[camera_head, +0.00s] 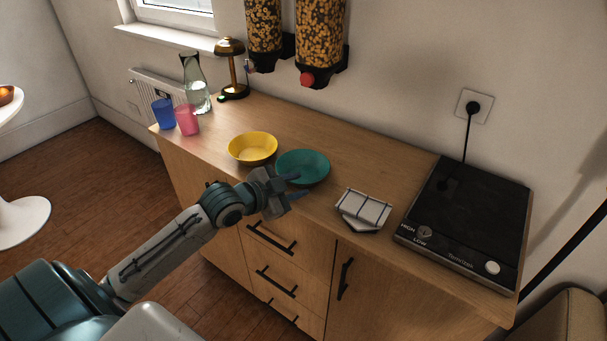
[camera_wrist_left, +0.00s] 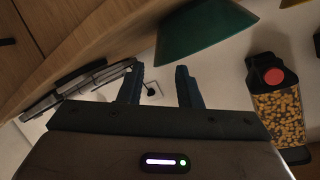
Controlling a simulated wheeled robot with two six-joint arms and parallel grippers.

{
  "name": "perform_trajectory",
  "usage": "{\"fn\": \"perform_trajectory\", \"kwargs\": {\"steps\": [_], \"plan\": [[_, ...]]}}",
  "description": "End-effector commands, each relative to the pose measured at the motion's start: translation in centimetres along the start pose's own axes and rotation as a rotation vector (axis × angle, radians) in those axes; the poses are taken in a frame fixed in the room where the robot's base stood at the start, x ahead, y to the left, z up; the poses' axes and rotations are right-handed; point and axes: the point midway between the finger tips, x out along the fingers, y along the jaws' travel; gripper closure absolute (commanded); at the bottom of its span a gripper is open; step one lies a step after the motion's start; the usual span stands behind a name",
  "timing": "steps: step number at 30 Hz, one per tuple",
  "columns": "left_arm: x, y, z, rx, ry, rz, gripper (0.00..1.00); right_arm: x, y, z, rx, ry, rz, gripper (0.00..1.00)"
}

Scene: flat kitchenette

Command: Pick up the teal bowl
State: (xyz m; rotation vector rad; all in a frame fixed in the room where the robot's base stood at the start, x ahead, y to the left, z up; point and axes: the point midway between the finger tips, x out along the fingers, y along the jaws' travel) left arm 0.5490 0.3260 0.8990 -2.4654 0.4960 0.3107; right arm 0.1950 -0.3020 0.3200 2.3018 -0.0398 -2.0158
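The teal bowl (camera_head: 303,166) sits upright on the wooden counter, right of the yellow bowl, in the head view. Its side shows at the top of the left wrist view (camera_wrist_left: 200,32). My left gripper (camera_head: 299,186) is at the near edge of the teal bowl, with its two fingers spread. In the left wrist view the fingers (camera_wrist_left: 160,86) are apart with nothing between them, and the bowl is beyond and to one side of them. I cannot tell whether a finger touches the bowl. My right gripper is not in view.
The yellow bowl (camera_head: 252,148) stands close on the left. Folded cloths (camera_head: 364,208) and a black hotplate (camera_head: 468,222) are on the right. Blue (camera_head: 163,113) and pink (camera_head: 187,120) cups, a carafe (camera_head: 197,90) and a lamp (camera_head: 231,68) stand farther left. Dispensers (camera_head: 319,45) hang above.

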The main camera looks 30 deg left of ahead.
Motion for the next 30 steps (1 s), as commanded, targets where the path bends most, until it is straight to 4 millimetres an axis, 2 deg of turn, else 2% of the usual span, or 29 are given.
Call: {"fn": "perform_trajectory", "kwargs": {"steps": [8, 19, 29, 30], "plan": [[1.3, 0.0, 0.0, -0.003, 0.001, -0.001, 0.69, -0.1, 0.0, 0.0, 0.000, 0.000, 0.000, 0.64], [5.5, 0.0, 0.0, -0.004, 0.000, 0.001, 0.69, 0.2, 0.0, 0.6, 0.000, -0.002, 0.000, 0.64], [5.9, 0.1, 0.0, 0.001, -0.001, 0.001, 0.69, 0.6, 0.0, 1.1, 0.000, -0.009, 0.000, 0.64], [5.9, 0.1, 0.0, 0.000, -0.001, 0.001, 0.77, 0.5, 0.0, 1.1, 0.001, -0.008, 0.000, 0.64]]}}
